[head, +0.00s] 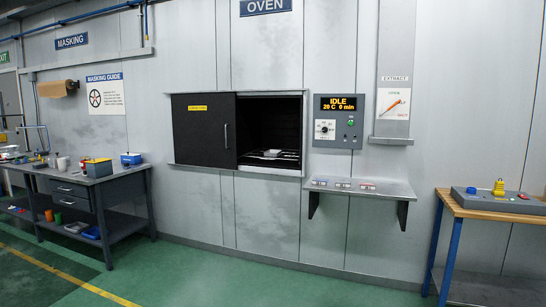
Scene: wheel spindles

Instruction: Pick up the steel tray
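Inside the oven opening, a small pale grey item (268,153) lies on a dark rack (284,158). It may be the steel tray, but it is too small and dark there to be sure. Neither of my grippers shows in the head view.
The oven's black sliding door (203,130) stands left of the opening. A control panel (338,121) reads IDLE, 20 C, 0 min. A grey wall shelf (383,188) juts out below it. A workbench (120,177) stands left, a wooden table (480,204) right. Green floor (230,275) before the oven is clear.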

